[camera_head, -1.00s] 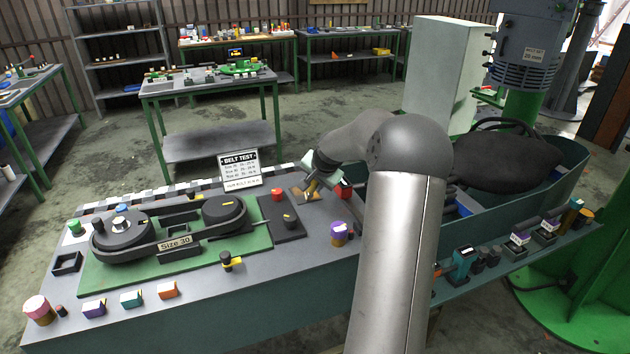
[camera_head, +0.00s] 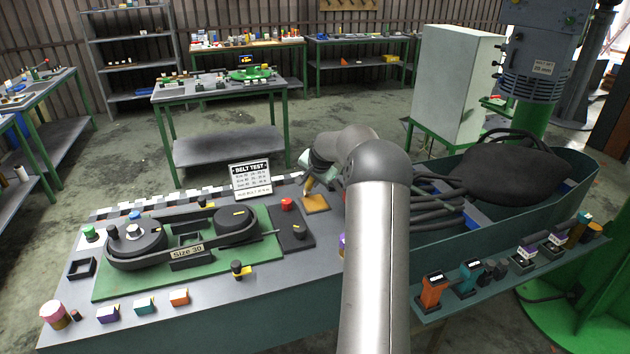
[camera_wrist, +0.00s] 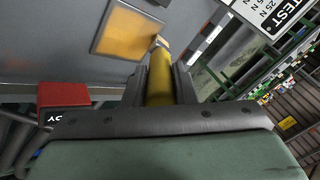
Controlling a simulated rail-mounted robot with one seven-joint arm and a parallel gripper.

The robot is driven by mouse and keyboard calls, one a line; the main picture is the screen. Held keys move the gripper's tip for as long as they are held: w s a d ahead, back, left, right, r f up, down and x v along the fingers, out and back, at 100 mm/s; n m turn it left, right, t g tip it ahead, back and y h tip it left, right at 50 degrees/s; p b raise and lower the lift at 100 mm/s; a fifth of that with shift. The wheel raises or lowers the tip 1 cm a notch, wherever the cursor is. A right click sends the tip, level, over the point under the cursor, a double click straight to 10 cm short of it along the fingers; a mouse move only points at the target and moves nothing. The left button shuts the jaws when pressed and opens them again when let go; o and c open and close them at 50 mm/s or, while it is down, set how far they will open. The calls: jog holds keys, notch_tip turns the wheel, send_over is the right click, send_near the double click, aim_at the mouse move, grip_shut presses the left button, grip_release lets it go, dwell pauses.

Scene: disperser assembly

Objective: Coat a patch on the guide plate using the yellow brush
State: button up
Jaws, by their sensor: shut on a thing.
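My gripper (camera_wrist: 160,88) is shut on the yellow brush (camera_wrist: 160,75), whose handle lies between the two fingers in the wrist view. I cannot tell whether the tip touches the patch. In the head view the patch (camera_head: 316,203) lies on the grey bench top, right of the belt tester, with the brush (camera_head: 308,185) slanting down to its upper left. My arm partly hides the gripper there. No part is labelled as the guide plate.
The belt tester (camera_head: 180,241) and a black plate with a red button (camera_head: 286,203) lie left of the patch. The "BELT TEST" sign (camera_head: 250,180) stands behind. A red block (camera_wrist: 65,95) is close to my gripper in the wrist view. A green trough (camera_head: 470,228) borders the bench at right.

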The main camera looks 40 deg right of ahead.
notch_tip(320, 180, up, 2)
jog(key=shift+r, duration=0.2)
jog(key=shift+s+r+p, duration=0.15)
jog(key=shift+r+p, duration=0.1)
jog(key=shift+p, duration=0.05)
jog(key=shift+r+p, duration=1.25)
jog(key=shift+r, duration=1.3)
